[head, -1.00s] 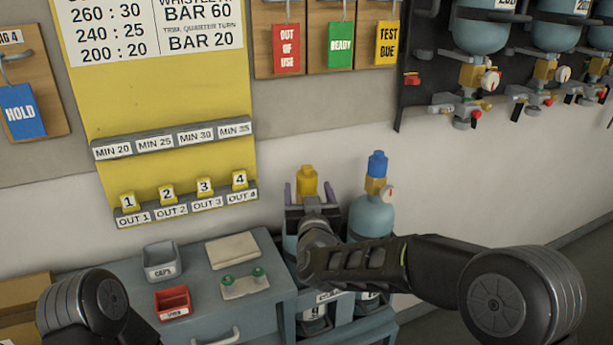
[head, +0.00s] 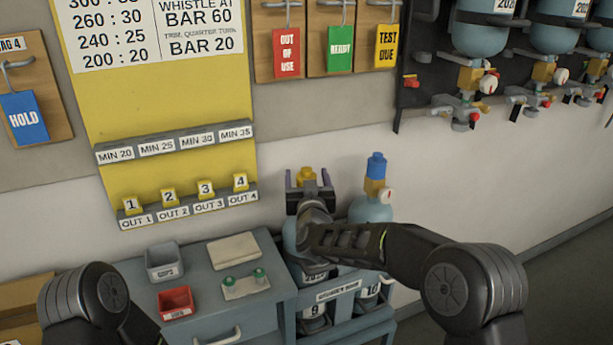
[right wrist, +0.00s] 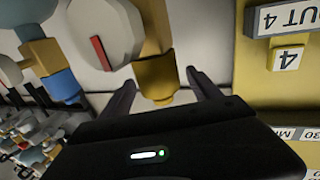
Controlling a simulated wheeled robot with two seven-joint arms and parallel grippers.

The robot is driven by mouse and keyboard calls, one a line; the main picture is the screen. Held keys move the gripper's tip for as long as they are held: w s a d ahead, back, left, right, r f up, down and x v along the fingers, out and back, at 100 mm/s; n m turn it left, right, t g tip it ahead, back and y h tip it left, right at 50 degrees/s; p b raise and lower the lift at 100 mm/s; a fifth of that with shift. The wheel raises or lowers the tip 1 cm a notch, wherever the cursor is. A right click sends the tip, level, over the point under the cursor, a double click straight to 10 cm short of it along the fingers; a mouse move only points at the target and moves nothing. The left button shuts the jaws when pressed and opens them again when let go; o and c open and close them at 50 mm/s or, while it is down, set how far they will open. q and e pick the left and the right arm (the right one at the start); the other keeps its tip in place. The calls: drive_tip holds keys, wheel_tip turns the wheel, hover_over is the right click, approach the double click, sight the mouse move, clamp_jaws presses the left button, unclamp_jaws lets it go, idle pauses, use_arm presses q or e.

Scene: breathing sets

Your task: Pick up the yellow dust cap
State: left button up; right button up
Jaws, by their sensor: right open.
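The yellow dust cap (head: 307,174) sits upright on top of the left cylinder of the pair beside the grey cabinet. My right gripper (head: 307,179) is open, with one finger on each side of the cap. In the right wrist view, the yellow dust cap (right wrist: 155,78) shows upside down between the spread fingers of my right gripper (right wrist: 160,92), with gaps visible on both sides. The cylinder's valve is mostly hidden behind my gripper in the head view. My left gripper is out of view; only part of that arm shows.
A blue cap (head: 376,166) tops the neighbouring cylinder (head: 371,209), close right of my gripper. The grey cabinet (head: 215,300) holds a grey bin (head: 164,262) and a red bin (head: 175,302). The yellow board (head: 112,96) with numbered tags hangs on the wall behind.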

idle(0.6)
drive_tip(key=c, duration=1.3)
drive_tip(key=shift+r, duration=0.1)
drive_tip(key=shift+c, duration=0.2)
wheel_tip(320, 180, up, 10)
drive_tip(key=shift+f, duration=0.1)
drive_tip(key=shift+r+p, duration=1.2)
drive_tip(key=shift+r, duration=0.1)
wheel_tip(320, 180, up, 4)
drive_tip(key=p, duration=0.4)
hover_over(307, 169)
drive_tip(key=shift+s+r, duration=0.1)
drive_tip(key=shift+r, duration=0.05)
